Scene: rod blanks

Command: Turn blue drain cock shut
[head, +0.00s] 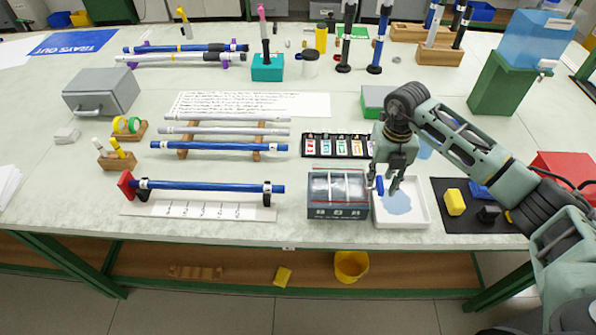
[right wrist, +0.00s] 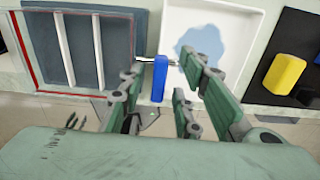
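The blue drain cock (head: 380,186) is at the right side of the grey tank (head: 338,211), above the left edge of a white tray (head: 425,219). In the right wrist view its blue lever (right wrist: 159,80) stands lengthwise in the picture, with a metal stem behind it. My right gripper (head: 383,184) comes down from above. In the right wrist view its two fingers (right wrist: 162,72) are apart, one on each side of the lever, with visible gaps. A light blue puddle (head: 396,202) lies in the tray. My left gripper is not in view.
A dark mat (head: 470,226) with a yellow block (head: 454,202) lies right of the tray. A row of coloured cards (head: 338,145) lies behind the tank. A rack with rods (head: 220,150) and a blue rod on stands (head: 205,187) are to the left.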

